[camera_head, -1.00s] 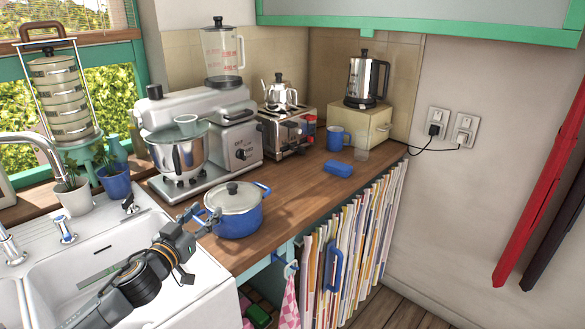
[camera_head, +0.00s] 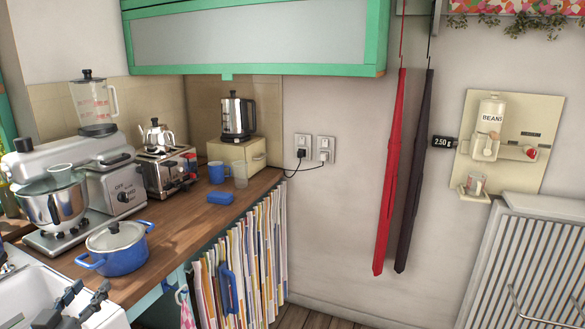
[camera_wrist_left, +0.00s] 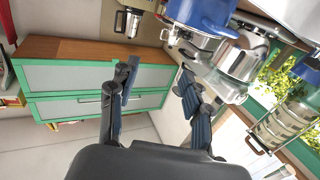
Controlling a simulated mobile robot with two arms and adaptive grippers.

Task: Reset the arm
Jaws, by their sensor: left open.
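My left gripper (camera_head: 87,296) is at the bottom left of the head view, over the edge of the white sink. Its fingers are spread, with nothing between them. In the left wrist view the open fingers (camera_wrist_left: 157,80) also show empty. The blue pot (camera_head: 124,262) with its grey lid stands upright on the wooden counter, just beyond the gripper and apart from it. The pot also shows at the top of the left wrist view (camera_wrist_left: 205,14). My right gripper is not in view.
Files (camera_head: 245,260) fill the space below. Red (camera_head: 390,170) and dark cloths hang on the wall; a radiator (camera_head: 530,260) stands right.

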